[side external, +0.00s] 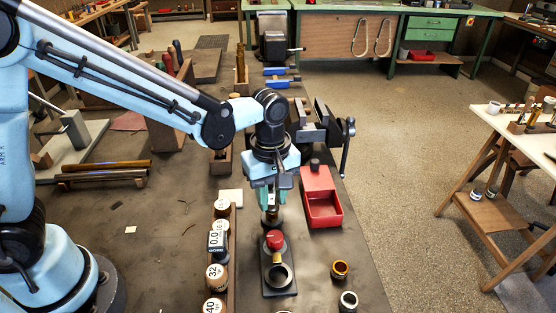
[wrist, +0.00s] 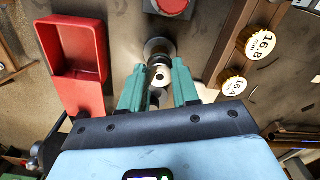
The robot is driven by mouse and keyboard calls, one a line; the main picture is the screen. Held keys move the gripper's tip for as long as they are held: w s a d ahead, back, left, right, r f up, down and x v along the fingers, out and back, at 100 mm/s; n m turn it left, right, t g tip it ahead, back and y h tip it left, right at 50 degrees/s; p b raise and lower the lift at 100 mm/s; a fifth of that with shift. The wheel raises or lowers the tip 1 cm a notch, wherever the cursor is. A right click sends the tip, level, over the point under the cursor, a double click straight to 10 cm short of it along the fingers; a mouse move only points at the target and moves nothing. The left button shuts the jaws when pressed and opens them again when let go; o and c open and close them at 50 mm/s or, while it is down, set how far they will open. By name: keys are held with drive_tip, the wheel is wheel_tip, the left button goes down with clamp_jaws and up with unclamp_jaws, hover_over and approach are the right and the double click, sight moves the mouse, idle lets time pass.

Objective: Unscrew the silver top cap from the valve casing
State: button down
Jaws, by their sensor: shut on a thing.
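My gripper (side external: 271,208) points down over the dark bench, behind a black base plate. In the wrist view its two green fingers (wrist: 161,73) are closed on the sides of a small, round silver cap (wrist: 160,78). A round grey metal body, likely the valve casing (wrist: 157,49), shows just past the fingertips. In the side view the fingers hide most of the cap and casing. I cannot tell whether the cap is still threaded on the casing.
A red open-topped bin (side external: 323,208) stands close to the right of my gripper. A red knob (side external: 274,239) and a metal ring (side external: 279,276) sit on the black plate in front. Labelled round gauges (side external: 216,275) line a wooden rack at left. A brass ring (side external: 340,269) lies at right.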

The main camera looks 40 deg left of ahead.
sight(272, 199)
idle(0.3)
drive_tip(key=shift+r, duration=3)
